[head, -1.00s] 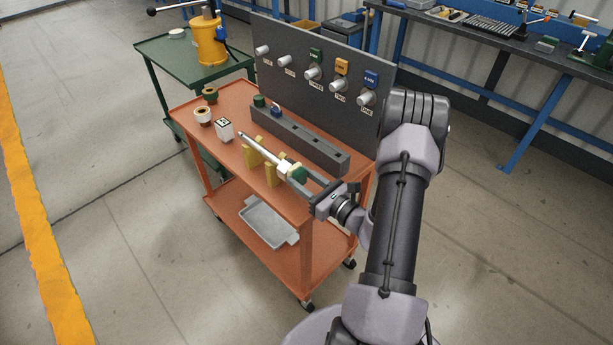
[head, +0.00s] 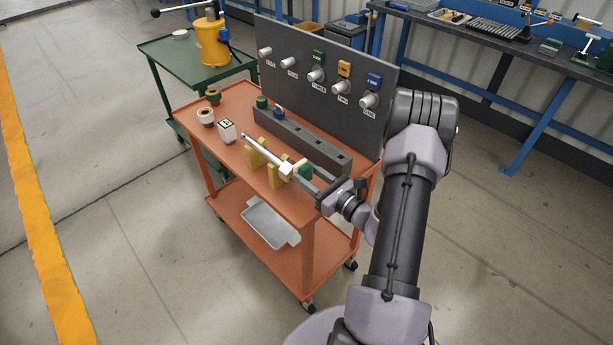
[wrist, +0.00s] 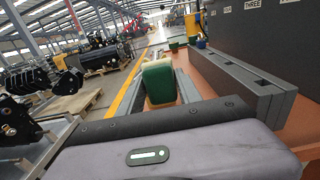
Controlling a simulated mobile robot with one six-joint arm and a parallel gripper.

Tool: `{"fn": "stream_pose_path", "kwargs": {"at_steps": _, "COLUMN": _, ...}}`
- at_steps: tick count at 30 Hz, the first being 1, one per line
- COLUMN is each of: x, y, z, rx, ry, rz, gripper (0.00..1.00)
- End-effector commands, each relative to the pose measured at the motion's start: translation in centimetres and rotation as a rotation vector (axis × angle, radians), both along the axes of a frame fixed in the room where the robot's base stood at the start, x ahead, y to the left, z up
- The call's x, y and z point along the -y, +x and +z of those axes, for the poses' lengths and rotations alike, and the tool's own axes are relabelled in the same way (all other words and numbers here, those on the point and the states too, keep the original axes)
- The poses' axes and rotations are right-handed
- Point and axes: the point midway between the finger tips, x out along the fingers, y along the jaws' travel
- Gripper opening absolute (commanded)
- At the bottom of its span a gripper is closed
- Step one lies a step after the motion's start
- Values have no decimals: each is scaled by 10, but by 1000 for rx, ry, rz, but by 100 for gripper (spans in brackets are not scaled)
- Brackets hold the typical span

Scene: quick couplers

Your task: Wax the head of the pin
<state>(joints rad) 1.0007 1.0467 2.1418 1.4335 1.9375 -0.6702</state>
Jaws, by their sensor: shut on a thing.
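My gripper (head: 307,175) is shut on the green block. In the wrist view the green block (wrist: 160,88) stands between the two grey fingers, with a pale part above it. The pin's rod and tip are hidden there. I cannot tell which thing holds wax; a cream ring-shaped pot (head: 205,117) and a green one (head: 213,96) stand at the back left.
A long dark block with holes (head: 318,153) runs close on the right, before a grey panel with labelled knobs (head: 315,75). A tray (head: 268,226) lies on the lower shelf. The cart's front left top (head: 225,157) is clear.

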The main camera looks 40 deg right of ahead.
Motion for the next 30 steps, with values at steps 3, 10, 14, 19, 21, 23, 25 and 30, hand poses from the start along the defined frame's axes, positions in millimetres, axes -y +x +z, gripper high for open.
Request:
{"fn": "stream_pose_path", "kwargs": {"at_steps": 3, "x": 1, "y": -8, "z": -1, "rx": -1, "ry": 2, "rz": -1, "gripper": 0}}
{"fn": "stream_pose_path", "kwargs": {"at_steps": 10, "x": 4, "y": -41, "z": -1, "rx": 0, "ry": 2, "rz": -3, "gripper": 0}}
{"fn": "stream_pose_path", "kwargs": {"at_steps": 14, "x": 5, "y": -55, "z": -1, "rx": 0, "ry": 0, "rz": -2, "gripper": 0}}
{"fn": "stream_pose_path", "kwargs": {"at_steps": 19, "x": 4, "y": -60, "z": 0, "rx": 0, "ry": 0, "rz": 1, "gripper": 0}}
{"fn": "stream_pose_path", "kwargs": {"at_steps": 21, "x": 4, "y": -60, "z": 0, "rx": 0, "ry": 0, "rz": 1, "gripper": 0}}
{"fn": "stream_pose_path", "kwargs": {"at_steps": 23, "x": 4, "y": -60, "z": 0, "rx": 0, "ry": 0, "rz": 1, "gripper": 0}}
{"fn": "stream_pose_path", "kwargs": {"at_steps": 25, "x": 5, "y": -61, "z": 0, "rx": 0, "ry": 0, "rz": 0, "gripper": 0}}
{"fn": "stream_pose_path", "kwargs": {"at_steps": 30, "x": 6, "y": -77, "z": -1, "rx": -1, "ry": 2, "rz": -3, "gripper": 0}}
